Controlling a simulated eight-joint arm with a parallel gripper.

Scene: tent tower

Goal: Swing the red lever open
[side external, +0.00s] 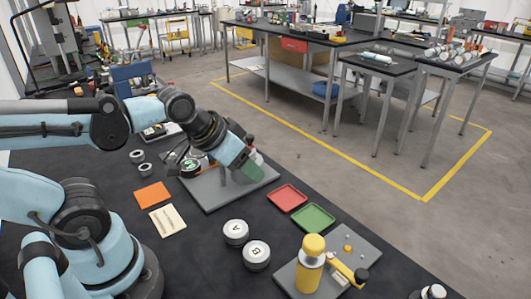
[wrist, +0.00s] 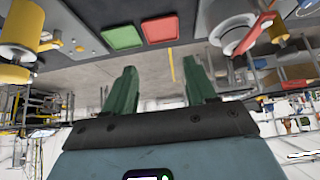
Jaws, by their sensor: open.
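The red lever (wrist: 256,34) shows at the upper right of the wrist view, sloping across a round white and grey fitting (wrist: 230,32). It lies to the right of my fingers and apart from them. My gripper (wrist: 159,68) is open, with two green fingers spread and nothing between them. In the side view my gripper (side external: 248,168) is over the grey base plate (side external: 212,198), and my wrist and fingers hide most of the lever and its fitting. I cannot tell the lever's exact angle from there.
Red (side external: 287,198) and green (side external: 314,218) trays lie right of the plate. A yellow-handled device (side external: 311,262) stands at the front right. Two round weights marked A (side external: 236,231) and B (side external: 256,254), an orange card (side external: 152,194) and a cream card (side external: 167,220) lie on the black table.

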